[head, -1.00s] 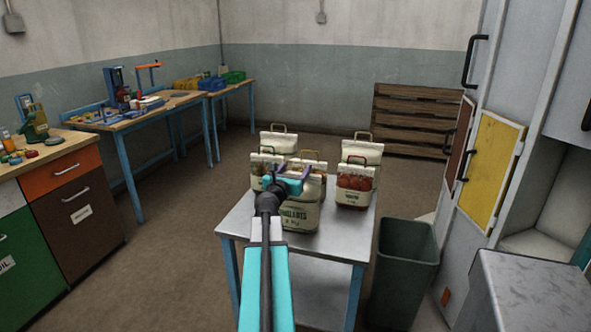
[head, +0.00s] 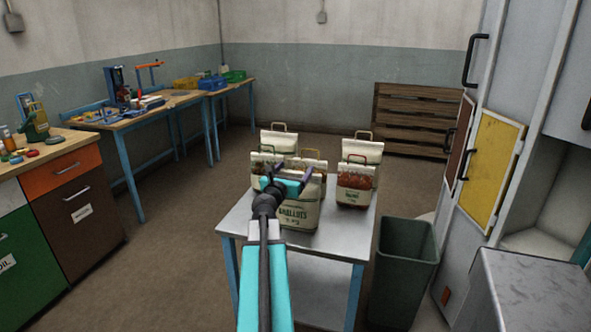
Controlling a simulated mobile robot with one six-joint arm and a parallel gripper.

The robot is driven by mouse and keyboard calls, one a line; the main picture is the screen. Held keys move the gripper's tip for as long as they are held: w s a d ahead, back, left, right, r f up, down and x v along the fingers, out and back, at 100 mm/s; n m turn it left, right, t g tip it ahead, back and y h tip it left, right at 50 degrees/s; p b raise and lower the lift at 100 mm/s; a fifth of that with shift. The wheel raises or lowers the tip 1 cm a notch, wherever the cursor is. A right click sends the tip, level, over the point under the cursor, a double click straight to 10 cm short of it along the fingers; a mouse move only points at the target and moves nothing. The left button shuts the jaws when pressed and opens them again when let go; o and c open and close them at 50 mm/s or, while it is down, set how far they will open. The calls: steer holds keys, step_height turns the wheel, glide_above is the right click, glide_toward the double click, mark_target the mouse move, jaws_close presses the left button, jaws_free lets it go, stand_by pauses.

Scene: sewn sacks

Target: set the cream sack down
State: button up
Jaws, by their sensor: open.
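A cream sack (head: 302,216) with dark lettering stands upright at the front of the metal table (head: 336,238). My gripper (head: 289,174) is at the top of this sack, with its jaws apart. The gripper and arm hide the sack's left side and part of its top, so I cannot tell whether a finger touches it. More cream sacks stand behind, one at the back left (head: 279,139) and one at the back right (head: 362,149). A cream and red-brown sack (head: 355,188) stands to the right, apart from the front sack.
Another sack with an orange handle (head: 314,163) is close behind my gripper. A dark green bin (head: 405,262) stands right of the table. Grey cabinets (head: 535,130) are at the right, workbenches (head: 150,116) at the left. The table's front right is bare.

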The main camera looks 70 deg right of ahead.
steer(key=shift+a, duration=2.85)
steer(key=w+a+f+m+y, duration=0.2)
steer(key=w+a+f, duration=0.2)
steer(key=f, duration=0.3)
steer(key=w+a+f+m+t+y, duration=0.1)
steer(key=w+a+f+m, duration=0.1)
steer(key=w+a+f, duration=0.4)
steer(key=w+a+f+m+y, duration=0.2)
steer(key=w+f, duration=0.1)
steer(key=f, duration=0.5)
steer(key=w+a+f+m+y, duration=0.2)
steer(key=w+a+f+y, duration=0.1)
steer(key=a+f, duration=0.75)
steer(key=w+a+f+m+y, duration=0.2)
steer(key=w+a+f, duration=0.1)
steer(key=a+f, duration=0.75)
steer(key=s+a+f+m+g+y, duration=0.1)
steer(key=s+a+f+m+y, duration=0.15)
steer(key=a+f, duration=0.6)
steer(key=s+a+f+m+g+y, duration=0.25)
steer(key=a+f, duration=0.25)
steer(key=a, duration=0.7)
steer(key=s+a+f+m+g+y, duration=0.1)
steer(key=s+a+f, duration=0.2)
steer(key=s+a, duration=0.4)
steer(key=s+a+f+m+g+y, duration=0.2)
steer(key=s+a, duration=0.5)
steer(key=a, duration=0.4)
steer(key=shift+x, duration=0.8)
